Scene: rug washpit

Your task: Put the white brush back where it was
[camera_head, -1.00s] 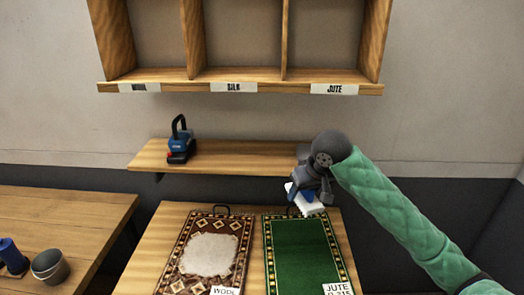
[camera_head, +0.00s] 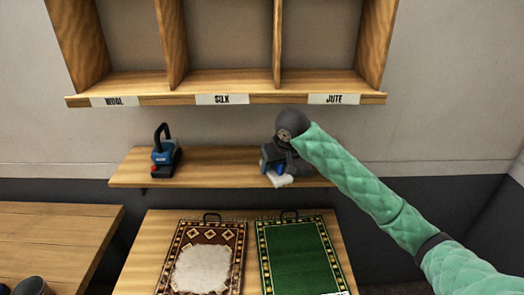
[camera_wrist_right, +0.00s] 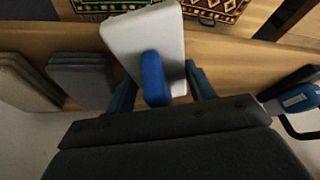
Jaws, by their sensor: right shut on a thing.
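My right gripper (camera_head: 276,166) is shut on the blue handle of the white brush (camera_head: 279,181). The brush is at the right part of the wooden wall shelf (camera_head: 220,165), in front of its front edge in the head view; I cannot tell whether it touches the shelf. In the right wrist view, the white brush (camera_wrist_right: 145,38) has its blue handle between the two fingers of the gripper (camera_wrist_right: 158,82). My left gripper is not in view.
A blue tool (camera_head: 165,157) with a black handle stands at the shelf's left end; the shelf's middle is clear. Above hangs a wooden rack (camera_head: 222,85) labelled WOOL, SILK, JUTE. Below, a brown rug (camera_head: 233,231) and a green rug (camera_head: 295,258) lie on a table.

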